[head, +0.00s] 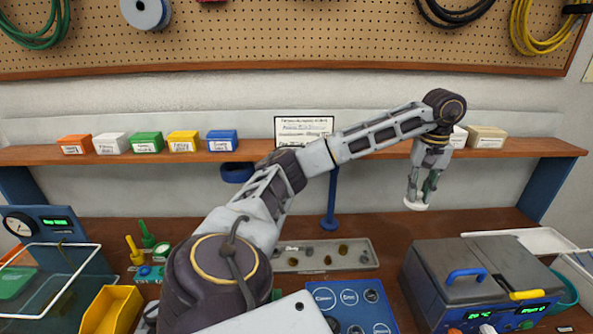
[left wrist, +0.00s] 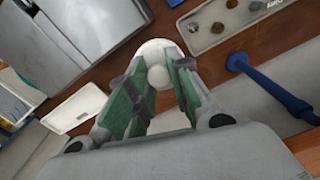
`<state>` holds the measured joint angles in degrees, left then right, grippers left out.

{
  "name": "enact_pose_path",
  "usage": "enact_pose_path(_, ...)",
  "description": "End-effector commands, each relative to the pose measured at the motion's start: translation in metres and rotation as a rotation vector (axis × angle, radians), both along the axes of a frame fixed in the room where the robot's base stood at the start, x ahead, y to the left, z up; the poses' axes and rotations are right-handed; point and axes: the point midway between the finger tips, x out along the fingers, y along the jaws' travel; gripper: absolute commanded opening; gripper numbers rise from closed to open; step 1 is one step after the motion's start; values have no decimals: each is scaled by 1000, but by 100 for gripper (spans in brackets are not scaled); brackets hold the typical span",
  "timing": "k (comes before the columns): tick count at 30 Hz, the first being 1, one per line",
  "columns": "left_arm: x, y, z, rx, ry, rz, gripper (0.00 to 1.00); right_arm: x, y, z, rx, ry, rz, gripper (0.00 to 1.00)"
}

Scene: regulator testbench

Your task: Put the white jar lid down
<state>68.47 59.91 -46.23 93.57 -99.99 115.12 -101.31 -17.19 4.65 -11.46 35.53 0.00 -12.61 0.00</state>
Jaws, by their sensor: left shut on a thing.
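The white jar lid (head: 416,205) is held at the tips of my left gripper (head: 423,192), which points down above the back of the wooden bench. In the left wrist view the lid (left wrist: 158,52) shows as a white disc with a round knob. The green finger pads of my left gripper (left wrist: 160,82) are on both sides of the knob. My right gripper is not in view.
A grey lidded machine (head: 480,270) with a blue handle stands at the right. A white tray (head: 525,240) lies behind it. A grey parts tray (head: 325,256) and blue stand (head: 331,200) are near the middle. A shelf (head: 375,151) with small boxes runs behind.

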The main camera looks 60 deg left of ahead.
Motion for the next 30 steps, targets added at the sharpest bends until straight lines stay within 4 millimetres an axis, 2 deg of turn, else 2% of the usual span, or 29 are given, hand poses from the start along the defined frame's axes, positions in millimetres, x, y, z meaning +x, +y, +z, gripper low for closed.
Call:
enact_pose_path(12, -8, 3, 0, 0, 0, 118, 8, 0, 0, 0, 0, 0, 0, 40)
enact_pose_path(30, -7, 3, -1, -1, 1, 124, 8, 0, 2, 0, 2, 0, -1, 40)
